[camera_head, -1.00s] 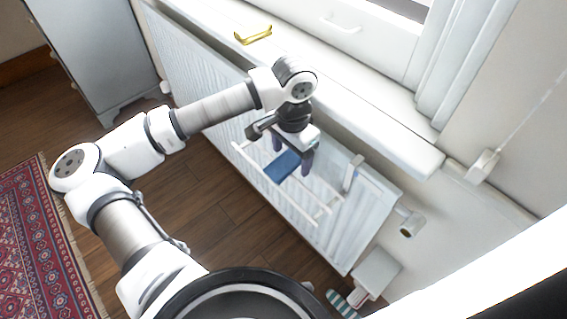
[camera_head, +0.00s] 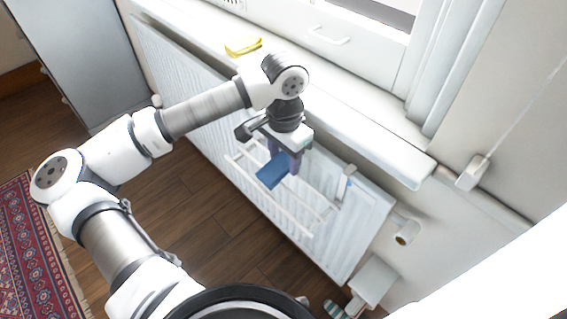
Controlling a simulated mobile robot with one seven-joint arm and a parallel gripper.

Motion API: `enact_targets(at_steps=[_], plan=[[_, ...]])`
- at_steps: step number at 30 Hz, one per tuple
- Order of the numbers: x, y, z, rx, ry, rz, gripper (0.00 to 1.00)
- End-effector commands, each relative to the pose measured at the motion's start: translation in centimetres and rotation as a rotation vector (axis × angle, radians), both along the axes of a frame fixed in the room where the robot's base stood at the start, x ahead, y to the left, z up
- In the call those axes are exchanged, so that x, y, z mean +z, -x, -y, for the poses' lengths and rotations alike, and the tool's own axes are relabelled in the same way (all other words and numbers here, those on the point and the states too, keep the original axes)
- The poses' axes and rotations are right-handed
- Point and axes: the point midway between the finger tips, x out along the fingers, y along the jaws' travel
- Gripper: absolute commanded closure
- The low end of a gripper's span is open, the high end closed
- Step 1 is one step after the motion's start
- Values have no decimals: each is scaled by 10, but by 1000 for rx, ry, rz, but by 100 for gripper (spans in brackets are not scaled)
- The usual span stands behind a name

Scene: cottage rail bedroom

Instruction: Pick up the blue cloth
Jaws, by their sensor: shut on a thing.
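The blue cloth (camera_head: 272,172) is a small flat blue piece in the middle of the head view. My gripper (camera_head: 285,160) points down above the white rail rack (camera_head: 308,232) on the radiator, with its fingers shut on the cloth. The cloth shows in front of the rack's bars. I cannot tell whether it still touches them. The fingers and arm hide part of the cloth's upper edge.
The white radiator (camera_head: 195,88) stands under the windowsill (camera_head: 345,118). A yellow object (camera_head: 243,46) lies on the sill. A radiator valve (camera_head: 406,233) is at the right. A patterned rug (camera_head: 35,260) lies on the wooden floor (camera_head: 205,235) at left.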

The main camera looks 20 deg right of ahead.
Motion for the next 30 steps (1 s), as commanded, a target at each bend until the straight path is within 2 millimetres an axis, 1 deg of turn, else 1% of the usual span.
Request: enact_targets(at_steps=[1, 5, 12, 15, 18, 21, 24, 30], plan=[[11, -1, 0, 1, -1, 5, 77], [42, -1, 0, 1, 0, 5, 77], [106, -1, 0, 2, 1, 4, 77], [129, -1, 0, 1, 0, 4, 77], [147, -1, 0, 1, -1, 2, 77], [159, -1, 0, 1, -1, 2, 77], [166, -1, 0, 1, -1, 1, 77], [170, 0, 0, 0, 0, 0, 77]])
